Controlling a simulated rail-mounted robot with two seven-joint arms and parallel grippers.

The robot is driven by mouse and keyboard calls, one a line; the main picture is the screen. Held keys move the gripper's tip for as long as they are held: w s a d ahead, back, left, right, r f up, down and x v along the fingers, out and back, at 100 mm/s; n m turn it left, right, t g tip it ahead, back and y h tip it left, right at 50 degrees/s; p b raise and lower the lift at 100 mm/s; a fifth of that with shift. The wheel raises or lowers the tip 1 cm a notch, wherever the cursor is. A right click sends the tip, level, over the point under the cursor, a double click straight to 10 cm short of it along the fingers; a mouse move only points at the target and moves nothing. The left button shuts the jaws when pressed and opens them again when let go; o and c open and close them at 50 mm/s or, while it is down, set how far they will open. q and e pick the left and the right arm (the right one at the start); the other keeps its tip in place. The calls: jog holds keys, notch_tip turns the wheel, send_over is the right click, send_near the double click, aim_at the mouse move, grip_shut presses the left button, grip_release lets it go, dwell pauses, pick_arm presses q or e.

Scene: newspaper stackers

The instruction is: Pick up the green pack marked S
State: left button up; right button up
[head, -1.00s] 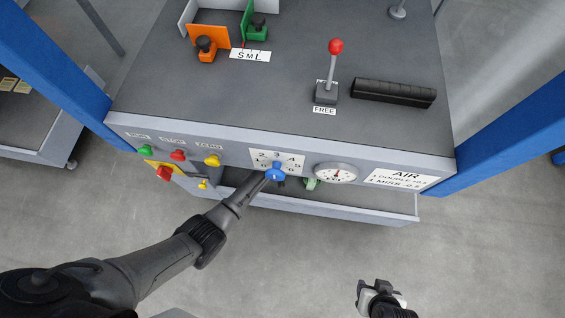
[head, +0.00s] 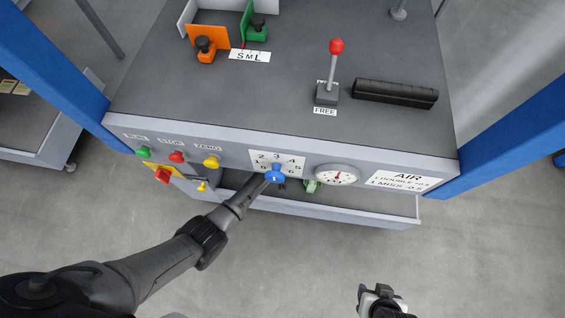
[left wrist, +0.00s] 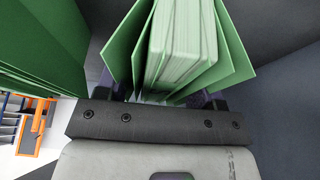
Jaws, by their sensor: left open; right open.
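In the left wrist view, a green pack (left wrist: 180,45) of pale inner sheets with darker green outer covers stands between the fingers of my left gripper (left wrist: 160,88). The gripper is open, one dark finger on each side; I cannot tell whether either finger touches it. No S marking shows on the pack. In the head view, my left arm reaches to the machine's front at the blue knob, and its gripper end is hidden there. My right gripper (head: 381,293) is open and empty, low at the right, over the floor.
More green covers (left wrist: 45,40) stand at the left wrist view's left. In the head view, the machine's front panel has a blue knob (head: 275,175), a gauge (head: 337,174) and coloured buttons. A tray (head: 365,205) below holds a small green thing (head: 312,186). A red-topped lever (head: 335,46) stands above.

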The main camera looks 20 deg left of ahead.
dwell(0.3)
pick_arm(q)
grip_shut()
dwell(0.5)
